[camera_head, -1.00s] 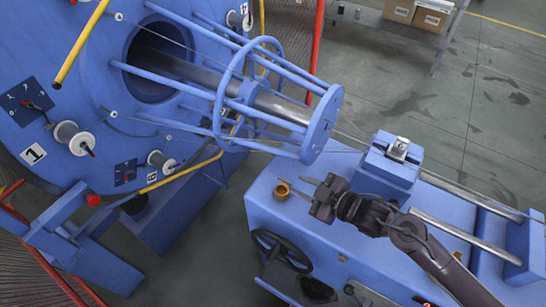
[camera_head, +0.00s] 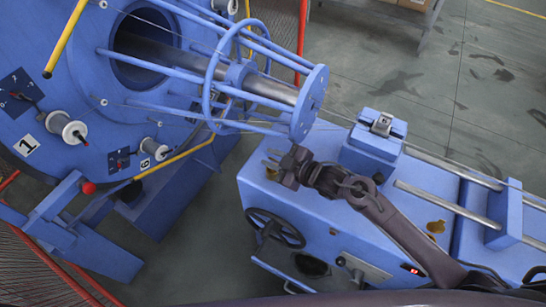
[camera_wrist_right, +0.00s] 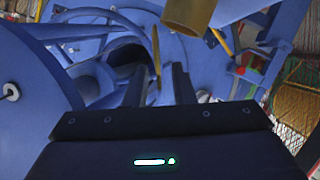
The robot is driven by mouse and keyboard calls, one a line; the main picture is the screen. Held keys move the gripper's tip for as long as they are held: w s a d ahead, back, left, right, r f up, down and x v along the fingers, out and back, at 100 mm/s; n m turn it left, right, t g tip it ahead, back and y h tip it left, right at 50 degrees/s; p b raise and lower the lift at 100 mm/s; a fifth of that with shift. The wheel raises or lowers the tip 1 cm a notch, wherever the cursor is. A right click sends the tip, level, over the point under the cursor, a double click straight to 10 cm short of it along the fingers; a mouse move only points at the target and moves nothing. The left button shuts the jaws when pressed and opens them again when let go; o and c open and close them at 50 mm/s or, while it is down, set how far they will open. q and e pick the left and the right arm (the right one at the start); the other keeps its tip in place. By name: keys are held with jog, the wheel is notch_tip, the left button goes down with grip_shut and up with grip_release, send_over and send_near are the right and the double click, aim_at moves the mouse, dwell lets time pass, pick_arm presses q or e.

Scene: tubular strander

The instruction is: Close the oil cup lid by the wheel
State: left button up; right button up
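The black handwheel (camera_head: 275,228) is on the front of the blue machine bed. The brass oil cup (camera_head: 271,173) by the wheel sits at the left end of the bed top, partly hidden by my right gripper (camera_head: 271,159). That gripper is just above the cup, its two fingers apart and nothing seen held. In the right wrist view a brass cylinder, apparently the cup (camera_wrist_right: 188,14), is at the top, beyond the fingers. A thin brass-coloured strip (camera_wrist_right: 156,58) shows between the fingers; I cannot tell if it is the lid. My left gripper is not in view.
A second brass oil cup (camera_head: 436,227) is farther right, beside my right arm. A blue block (camera_head: 374,145) and steel rails (camera_head: 440,206) lie behind the arm. The blue strander cage (camera_head: 309,103) stands close behind the gripper. Grey floor lies beyond.

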jog(key=shift+w, duration=0.1)
grip_shut()
jog(key=shift+f, duration=0.1)
jog(key=n+b, duration=0.1)
jog(key=s+f+t+b, duration=0.1)
jog(key=shift+a+n+b, duration=0.35)
jog(key=shift+n, duration=0.05)
jog(key=shift+s+a+f+n+t+b, duration=0.25)
jog(key=shift+n+t+b, duration=0.2)
jog(key=shift+n+b, duration=0.45)
jog(key=shift+s+a+f+n+t+b, duration=0.1)
jog(key=shift+s+f+n+t+b, duration=0.3)
jog(key=shift+n+b, duration=0.45)
jog(key=shift+w+r+h, duration=0.1)
jog(key=shift+h, duration=0.3)
jog(key=shift+o, duration=0.7)
grip_release()
